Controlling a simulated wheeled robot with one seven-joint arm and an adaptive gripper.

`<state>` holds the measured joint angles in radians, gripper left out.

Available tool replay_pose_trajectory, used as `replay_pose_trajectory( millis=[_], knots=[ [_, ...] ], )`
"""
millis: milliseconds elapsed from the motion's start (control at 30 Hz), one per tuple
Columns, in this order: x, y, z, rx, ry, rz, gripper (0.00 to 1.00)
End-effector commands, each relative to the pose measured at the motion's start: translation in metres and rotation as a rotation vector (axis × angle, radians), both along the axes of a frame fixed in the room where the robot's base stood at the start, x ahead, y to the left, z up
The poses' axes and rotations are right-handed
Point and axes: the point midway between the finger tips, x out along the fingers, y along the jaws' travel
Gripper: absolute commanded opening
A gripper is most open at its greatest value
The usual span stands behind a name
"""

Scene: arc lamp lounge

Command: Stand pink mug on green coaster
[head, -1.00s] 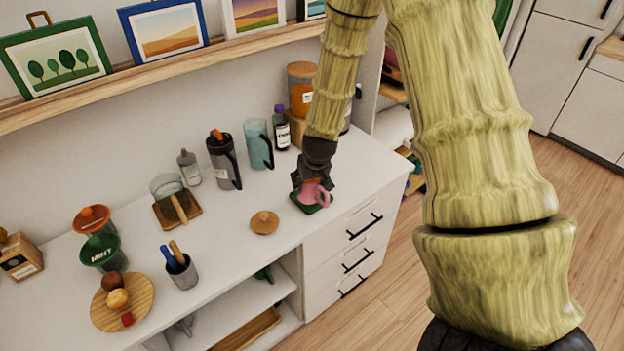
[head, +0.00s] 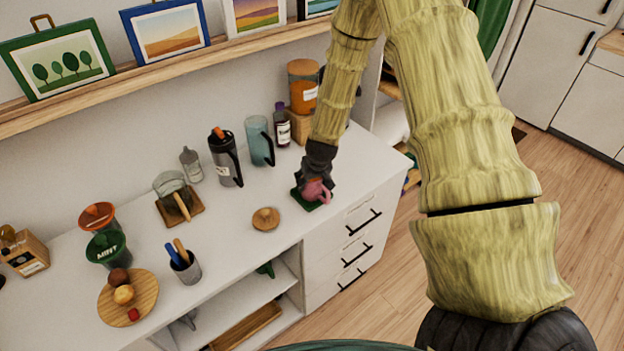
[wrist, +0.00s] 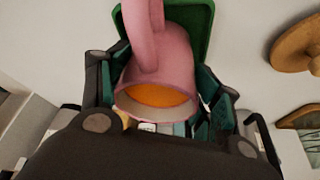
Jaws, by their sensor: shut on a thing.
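The pink mug (head: 317,191) is between the fingers of my gripper (head: 318,174), which is shut on it. In the wrist view the mug (wrist: 166,65) shows its open rim and orange inside towards the camera, with its handle at the top. The green coaster (head: 311,206) lies under and around the mug near the counter's right end, partly hidden by mug and gripper. The coaster (wrist: 202,15) shows behind the mug in the wrist view. I cannot tell whether the mug's base touches the coaster, nor whether it is fully upright.
A round wooden lid-like piece (head: 265,219) lies left of the coaster on the white counter (head: 235,240). Behind stand a teal pitcher (head: 259,143), a grey lidded jug (head: 225,158) and a dark bottle (head: 282,126). The counter's front edge is close to the coaster.

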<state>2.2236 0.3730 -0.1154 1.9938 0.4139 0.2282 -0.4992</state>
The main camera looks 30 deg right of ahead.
Motion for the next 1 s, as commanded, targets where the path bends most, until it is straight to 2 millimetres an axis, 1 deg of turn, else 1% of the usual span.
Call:
replay_pose_trajectory(
  millis=[267, 300, 367, 400, 433, 767, 1000],
  knots=[
    [0.001, 0.000, -0.002, -0.001, -0.001, 0.001, 0.21],
    [0.000, 0.000, -0.003, 0.000, 0.000, 0.001, 0.66],
    [0.000, 0.000, -0.002, 0.000, 0.000, 0.001, 0.77],
    [0.000, 0.000, -0.002, 0.000, 0.000, 0.001, 0.84],
    [0.000, 0.000, -0.002, 0.000, 0.000, 0.001, 0.86],
    [0.000, 0.000, -0.001, 0.001, 0.000, 0.001, 0.86],
    [-0.003, 0.002, 0.009, 0.000, -0.001, 0.002, 0.86]
  ],
)
